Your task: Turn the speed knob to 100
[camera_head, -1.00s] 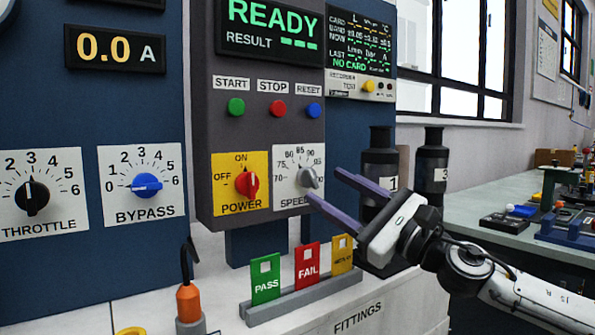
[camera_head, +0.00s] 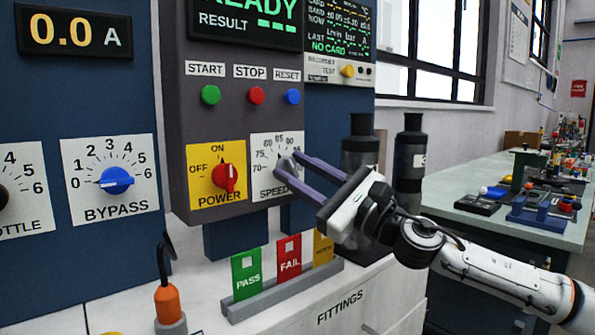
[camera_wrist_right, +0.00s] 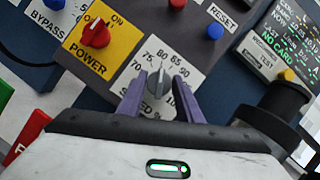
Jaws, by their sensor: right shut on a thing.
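The speed knob (camera_head: 286,168) is a grey knob on a white dial plate (camera_head: 262,144) marked from 70 upward. My right gripper (camera_head: 290,172) reaches it from the right, with its purple fingers on either side of the knob. In the right wrist view, the knob (camera_wrist_right: 159,84) sits between the fingertips of the gripper (camera_wrist_right: 158,88), which is shut on it. Its pointer appears to face near 80 there. The fingers hide part of the dial's right and lower markings. My left gripper is not in view.
The red power knob (camera_head: 229,177) on its yellow plate is close to the left of the dial. The start (camera_head: 211,95), stop (camera_head: 257,95) and reset (camera_head: 292,96) buttons are above. Pass and fail tags stand in a grey rack (camera_head: 285,290) below. Dark cylinders (camera_head: 409,160) stand to the right.

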